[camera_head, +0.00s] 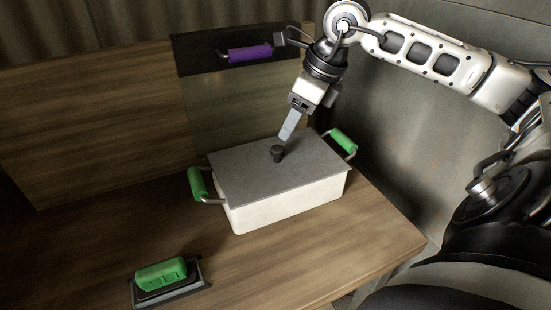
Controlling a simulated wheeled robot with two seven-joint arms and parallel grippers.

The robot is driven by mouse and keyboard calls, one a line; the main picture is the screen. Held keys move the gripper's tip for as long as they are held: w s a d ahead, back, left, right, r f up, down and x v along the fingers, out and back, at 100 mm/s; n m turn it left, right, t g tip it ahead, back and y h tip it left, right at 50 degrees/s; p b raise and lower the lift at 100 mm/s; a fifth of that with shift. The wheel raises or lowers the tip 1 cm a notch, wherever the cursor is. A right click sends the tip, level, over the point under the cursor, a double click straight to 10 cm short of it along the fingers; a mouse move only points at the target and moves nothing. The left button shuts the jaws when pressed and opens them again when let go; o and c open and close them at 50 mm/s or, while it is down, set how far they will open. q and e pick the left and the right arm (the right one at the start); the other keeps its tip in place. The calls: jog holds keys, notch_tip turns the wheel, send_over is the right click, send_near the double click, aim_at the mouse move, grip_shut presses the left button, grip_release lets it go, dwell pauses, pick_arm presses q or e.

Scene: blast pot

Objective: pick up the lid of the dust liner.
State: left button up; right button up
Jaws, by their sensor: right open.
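The dust liner is a white box (285,207) with green side handles, standing on the wooden table. Its flat grey lid (245,178) lies on top and has a black knob (277,154) near its middle. My right gripper (286,138) points down at the knob from above, its fingertips just over or beside it. It is open, and I see no grip on the knob. Whether a finger touches the knob cannot be told. My left gripper is not in view.
A green block (161,273) sits on a dark tray at the table's front left. A purple handle (250,54) is on a dark panel at the back. A metal wall (400,140) stands at the right. The table (80,235) is clear left of the box.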

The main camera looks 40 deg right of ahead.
aim_at(277, 148)
jog(key=p+x, duration=0.2)
jog(key=x, duration=0.6)
jog(key=shift+a+f, duration=0.15)
jog(key=shift+f, duration=0.1)
jog(key=c, duration=1.1)
